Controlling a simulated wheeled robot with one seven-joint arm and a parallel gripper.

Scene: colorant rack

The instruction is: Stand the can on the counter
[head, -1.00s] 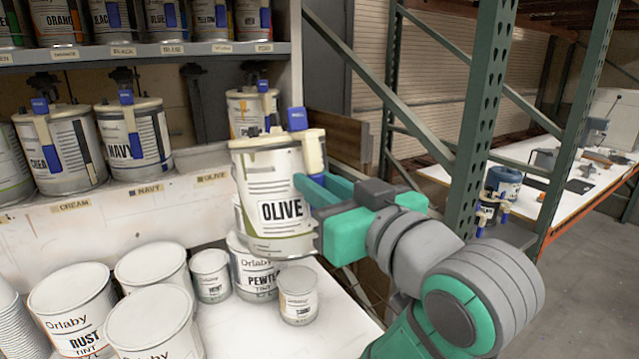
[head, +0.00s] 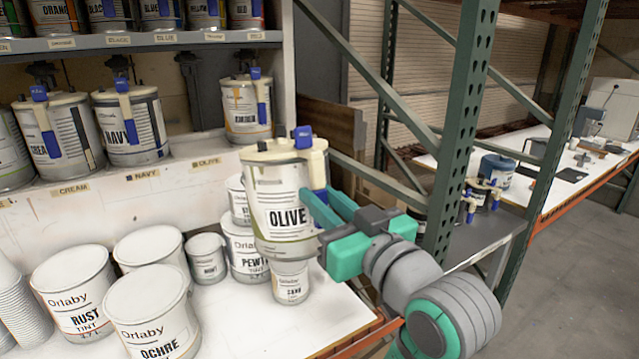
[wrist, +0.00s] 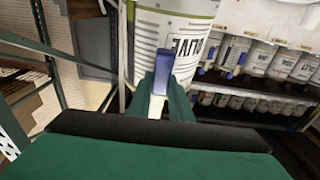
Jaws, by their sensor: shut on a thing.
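The can is a white tin labelled OLIVE (head: 278,215) with a cream lid piece and a blue tab. My gripper (head: 318,208) is shut on it from the right, at its cream handle side. The can is upright, or nearly so, and appears held above the white counter (head: 250,330), in front of a small can and the PEWTER can. In the wrist view the OLIVE can (wrist: 175,45) fills the upper middle, with its label upside down, and the gripper (wrist: 160,85) reaches it. The can's base partly hides the small can's top.
On the counter stand a RUST tin (head: 75,285), an OCHRE tin (head: 150,315), a MINT tin (head: 207,258), a PEWTER tin (head: 245,255) and a small tin (head: 290,284). A shelf (head: 100,185) holds several cans behind. A green rack post (head: 465,130) stands right. The counter's front right is clear.

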